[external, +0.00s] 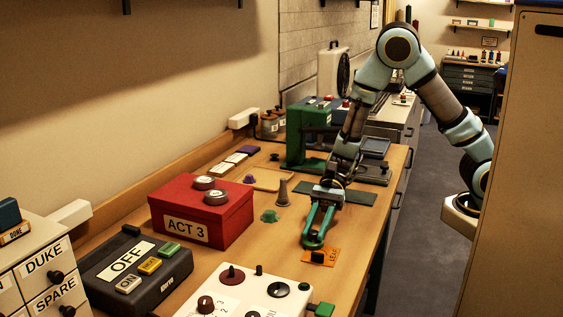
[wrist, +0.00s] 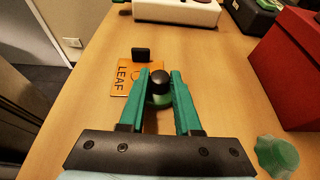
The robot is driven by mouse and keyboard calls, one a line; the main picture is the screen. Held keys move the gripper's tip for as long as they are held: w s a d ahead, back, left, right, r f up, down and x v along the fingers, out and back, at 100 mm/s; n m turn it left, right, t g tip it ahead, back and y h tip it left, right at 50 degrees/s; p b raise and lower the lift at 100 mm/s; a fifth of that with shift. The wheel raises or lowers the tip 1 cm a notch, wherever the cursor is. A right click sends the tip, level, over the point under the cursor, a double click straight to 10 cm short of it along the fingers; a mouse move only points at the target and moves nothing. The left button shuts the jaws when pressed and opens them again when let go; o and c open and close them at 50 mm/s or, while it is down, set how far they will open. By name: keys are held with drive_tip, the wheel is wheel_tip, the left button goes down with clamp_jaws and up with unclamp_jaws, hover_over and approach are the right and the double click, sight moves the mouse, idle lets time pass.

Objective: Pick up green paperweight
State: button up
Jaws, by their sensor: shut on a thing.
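The green paperweight (wrist: 159,101) shows in the wrist view as a round green base with a black knob on top. It stands upright between the two teal fingers of my gripper (wrist: 160,80), which is shut on it by the knob. In the external view my gripper (external: 314,241) reaches down low over the table's right part, and its fingers hide most of the paperweight. Whether the base touches the table cannot be told.
An orange LEAF card (wrist: 121,80) with a black block (wrist: 141,54) lies just beyond the fingertips. A lumpy pale green piece (wrist: 277,155) and a red ACT 3 box (external: 202,213) are to one side. A white control panel (external: 250,294) stands nearer the external camera.

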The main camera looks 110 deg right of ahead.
sight(323, 251)
clamp_jaws()
drive_tip(key=shift+r, duration=0.1)
idle(0.3)
wheel_tip(323, 251, up, 9)
drive_tip(key=b, duration=0.1)
drive_tip(key=a+f+b, duration=0.2)
drive_tip(key=a+f, duration=0.2)
drive_tip(key=shift+a+b, duration=0.1)
drive_tip(key=shift+b, duration=0.25)
drive_tip(key=shift+f, duration=2.45)
